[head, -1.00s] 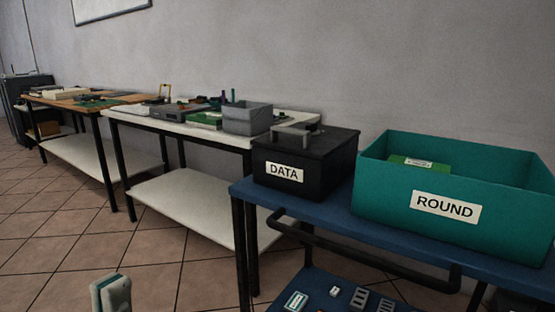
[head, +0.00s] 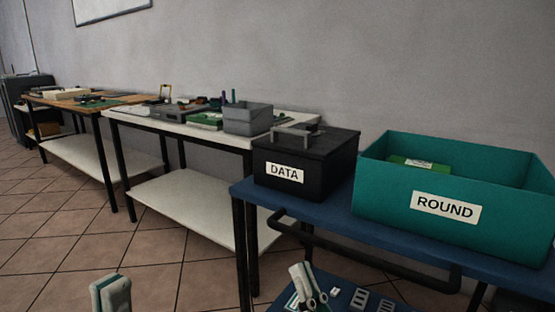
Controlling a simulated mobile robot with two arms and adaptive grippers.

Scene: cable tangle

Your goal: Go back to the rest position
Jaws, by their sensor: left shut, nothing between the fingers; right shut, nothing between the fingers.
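My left gripper (head: 110,292) shows at the bottom left, over the tiled floor. It is shut and empty, apart from any object. My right gripper (head: 302,284) shows at the bottom centre, in front of the lower shelf of the blue trolley. It is shut and holds nothing. Both arms are mostly below the picture.
A blue trolley (head: 310,212) carries a black DATA box (head: 325,160) with its lid on and an open teal ROUND bin (head: 400,210) with a green item (head: 402,163) inside. Small parts (head: 359,299) lie on its lower shelf. Workbenches (head: 190,200) stand behind left; the floor (head: 60,260) is clear.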

